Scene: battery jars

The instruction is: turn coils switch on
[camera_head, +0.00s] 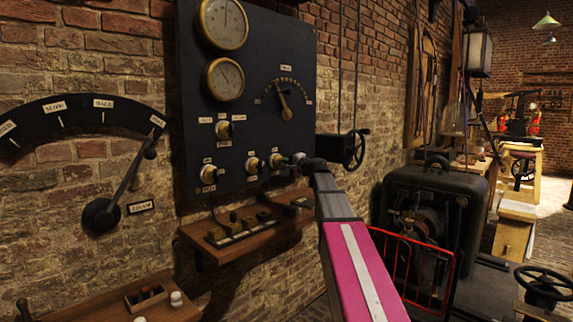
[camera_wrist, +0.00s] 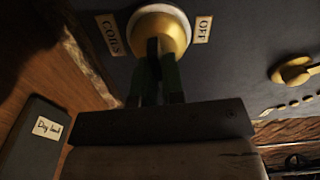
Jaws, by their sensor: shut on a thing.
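The coils switch (camera_wrist: 163,24) is a round brass knob on a pale base with a dark grip across its middle. It has a "COILS" label on its left and an "OFF" label on its right in the wrist view. My gripper (camera_wrist: 158,65) is shut on its dark grip, and the fingers hide part of it. In the head view the switch (camera_head: 298,158) is the rightmost of the low row on the dark panel (camera_head: 240,130). My gripper (camera_head: 310,164) meets it from the right. Which way the grip points is hard to tell.
Similar brass switches (camera_head: 252,165) stand close to the left. A dial pointer (camera_head: 285,105) is above. A wooden shelf (camera_head: 235,240) with terminals juts out below. A black handwheel (camera_head: 354,149) is just right, and a dark machine (camera_head: 435,210) stands lower right.

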